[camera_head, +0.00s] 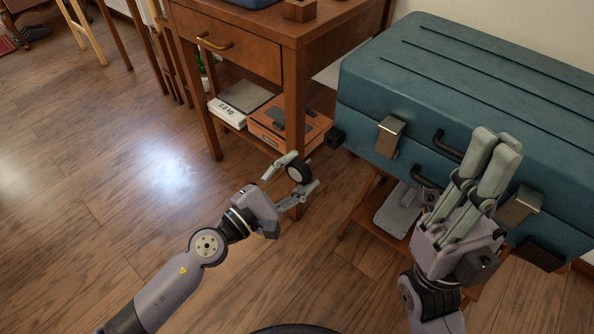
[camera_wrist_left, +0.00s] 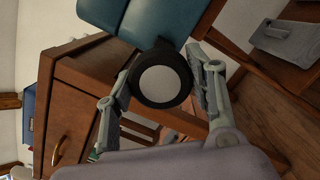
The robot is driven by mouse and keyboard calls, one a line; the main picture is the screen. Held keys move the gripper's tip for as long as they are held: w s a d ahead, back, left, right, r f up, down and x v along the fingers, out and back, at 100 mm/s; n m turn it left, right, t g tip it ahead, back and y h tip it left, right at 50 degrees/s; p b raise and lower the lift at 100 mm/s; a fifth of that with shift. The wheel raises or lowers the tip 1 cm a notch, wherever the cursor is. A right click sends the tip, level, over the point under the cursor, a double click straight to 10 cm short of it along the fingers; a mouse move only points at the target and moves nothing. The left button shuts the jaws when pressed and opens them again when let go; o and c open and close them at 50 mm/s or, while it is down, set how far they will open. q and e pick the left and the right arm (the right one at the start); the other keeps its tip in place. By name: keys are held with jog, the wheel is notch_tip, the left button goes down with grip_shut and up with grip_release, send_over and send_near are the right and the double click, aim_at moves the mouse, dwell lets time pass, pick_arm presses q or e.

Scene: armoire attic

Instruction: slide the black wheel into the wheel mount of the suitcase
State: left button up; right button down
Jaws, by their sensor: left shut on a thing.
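A black wheel (camera_head: 299,172) with a pale hub is held between the fingertips of my left gripper (camera_head: 299,177). It also shows in the left wrist view (camera_wrist_left: 160,78), its round face toward the camera. The teal suitcase (camera_head: 450,75) lies at the right, with latches and black handles on its front. Black fittings show at its left corner (camera_head: 336,137) and lower right (camera_head: 541,254); I cannot tell the mount's opening. The wheel is below and left of the left corner fitting, apart from it. My right gripper (camera_head: 498,142) has its fingers together, empty, before the suitcase front.
A grey object (camera_head: 397,212) lies on the wooden support under the suitcase.

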aim_at(306, 165)
pick_arm(q)
jog(key=shift+x, duration=1.55)
jog(key=shift+p+x, duration=0.3)
jog(key=shift+x, duration=1)
jog(key=shift+w+d+f, duration=0.1)
jog(key=shift+w+d, duration=0.4)
jog(key=shift+w, duration=0.35)
jog(key=shift+w+d+f, duration=0.1)
jog(key=shift+w+d, duration=0.4)
jog(key=shift+w, duration=0.35)
jog(key=o, duration=1.2)
jog(key=shift+o, duration=0.2)
jog(key=v, duration=1.2)
